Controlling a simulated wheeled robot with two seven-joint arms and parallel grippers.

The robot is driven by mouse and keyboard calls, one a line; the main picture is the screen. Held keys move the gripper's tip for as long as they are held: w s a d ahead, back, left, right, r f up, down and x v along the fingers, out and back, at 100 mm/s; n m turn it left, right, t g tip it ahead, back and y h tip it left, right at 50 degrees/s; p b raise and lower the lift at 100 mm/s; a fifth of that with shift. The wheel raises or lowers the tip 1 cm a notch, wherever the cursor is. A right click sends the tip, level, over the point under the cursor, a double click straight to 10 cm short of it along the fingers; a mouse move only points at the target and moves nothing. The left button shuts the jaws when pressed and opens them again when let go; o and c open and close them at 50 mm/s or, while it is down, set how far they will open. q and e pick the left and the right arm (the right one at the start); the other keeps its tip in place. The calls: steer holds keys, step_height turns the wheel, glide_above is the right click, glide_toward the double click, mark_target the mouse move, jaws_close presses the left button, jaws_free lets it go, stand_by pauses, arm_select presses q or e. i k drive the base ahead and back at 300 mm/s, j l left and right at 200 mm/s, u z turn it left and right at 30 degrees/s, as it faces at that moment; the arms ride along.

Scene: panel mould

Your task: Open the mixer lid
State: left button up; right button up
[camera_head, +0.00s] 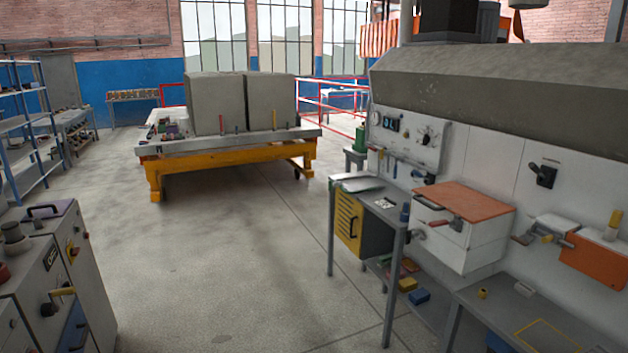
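A white box with a flat orange lid (465,200) is fixed to the white wall panel at right, above the benches. The lid lies shut. It has a dark handle at its left edge, and a red-handled lever (432,224) shows on the box front. A grey cabinet (85,285) at lower left has a dark top with a black handle (43,211), also shut. I cannot tell for certain which of the two is the mixer. Neither of my grippers is in view.
A metal bench (383,210) with a yellow-doored cabinet stands left of the white box. A lower table (540,315) is at bottom right. A yellow-framed table (230,160) carries two grey blocks (215,103). The middle floor (230,260) is clear.

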mark_target(466, 203)
steer(key=i+l+z, duration=0.65)
steer(key=i, duration=0.2)
